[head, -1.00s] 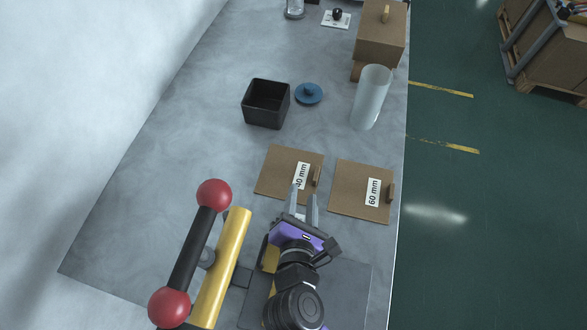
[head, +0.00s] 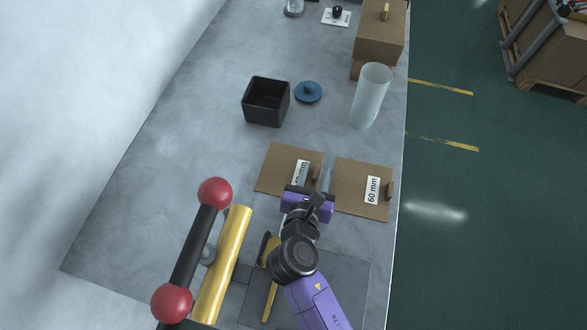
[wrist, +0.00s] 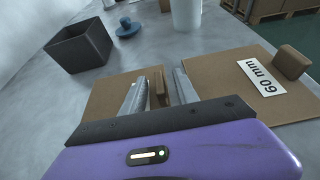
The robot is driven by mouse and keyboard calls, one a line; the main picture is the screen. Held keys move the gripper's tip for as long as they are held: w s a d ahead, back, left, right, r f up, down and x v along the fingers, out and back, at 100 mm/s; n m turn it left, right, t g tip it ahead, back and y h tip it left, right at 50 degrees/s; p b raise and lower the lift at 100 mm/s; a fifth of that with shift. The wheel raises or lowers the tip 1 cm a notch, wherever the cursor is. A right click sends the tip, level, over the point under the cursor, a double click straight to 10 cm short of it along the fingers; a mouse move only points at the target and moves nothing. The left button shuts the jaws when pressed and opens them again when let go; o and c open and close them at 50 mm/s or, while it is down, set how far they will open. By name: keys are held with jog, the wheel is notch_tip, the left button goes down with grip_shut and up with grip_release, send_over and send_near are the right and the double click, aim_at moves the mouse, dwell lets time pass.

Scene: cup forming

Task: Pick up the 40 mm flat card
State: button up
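The 40 mm flat card (head: 279,167) is a square brown board lying flat on the table, with a white label and a small brown grip block (head: 317,174) at its right edge. In the wrist view the card (wrist: 105,92) lies under my gripper and its label is hidden. My gripper (wrist: 158,88) is open, with one finger on each side of the grip block (wrist: 157,88); I cannot tell whether they touch it. In the head view my gripper (head: 315,180) hides part of the card's front edge and label.
The 60 mm card (head: 350,195) lies just right of the 40 mm card. A black open box (head: 266,103), a blue lid (head: 308,92) and a frosted cylinder (head: 371,97) stand behind. A black bar with red balls (head: 215,192) rises at front left, beside a yellow bar (head: 222,265).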

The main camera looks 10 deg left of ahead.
jog(key=shift+w+f, duration=0.15)
jog(key=shift+w, duration=0.1)
grip_shut()
